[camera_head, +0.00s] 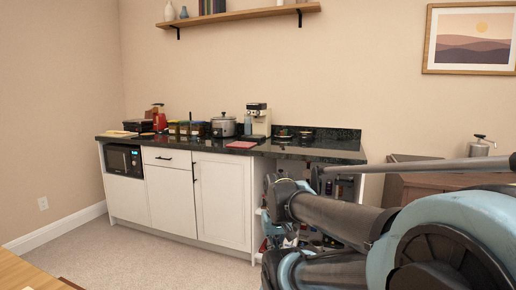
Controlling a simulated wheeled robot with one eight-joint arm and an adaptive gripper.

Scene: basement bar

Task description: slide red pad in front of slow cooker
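The red pad (242,144) lies flat on the dark counter (310,150), close to its front edge. It is to the right of the slow cooker and nearer the front, roughly before the coffee machine. The slow cooker (223,128), silver with a dark lid, stands upright on the counter. My arm fills the lower right of the view, well to the right of the pad and apart from it. I cannot make out my gripper's fingers in this view.
A coffee machine (258,121) stands right of the slow cooker. Food containers (188,128) and a red appliance (158,117) stand to its left. A microwave (123,160) sits below the counter's left end. Carpet (160,258) before the cabinets is clear. A wooden surface (25,272) occupies the lower left.

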